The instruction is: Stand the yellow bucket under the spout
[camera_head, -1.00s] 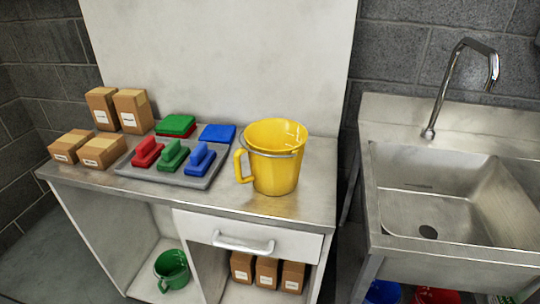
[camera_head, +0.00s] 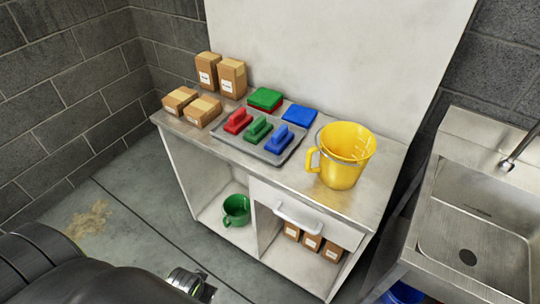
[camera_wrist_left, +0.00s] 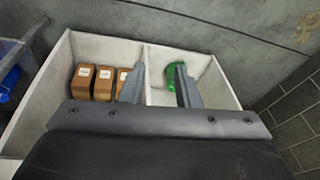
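The yellow bucket (camera_head: 343,155) stands upright on the right part of the steel-topped counter, its handle facing left. The tap with the spout (camera_head: 524,145) is at the right edge of the head view, its outlet cut off by the frame. It rises behind the steel sink (camera_head: 430,240), to the right of the bucket. My left gripper shows in the left wrist view (camera_wrist_left: 160,68), its two fingers apart with nothing between them. It faces the open shelves below the counter, away from the yellow bucket. My right gripper is not in view.
A grey tray (camera_head: 262,155) holds red, green and blue handled pads, left of the bucket. Cardboard boxes (camera_head: 232,78) stand at the counter's left end. A green bucket (camera_head: 237,208) and more boxes (camera_head: 311,242) sit on the lower shelves. A drawer handle (camera_head: 297,220) sticks out.

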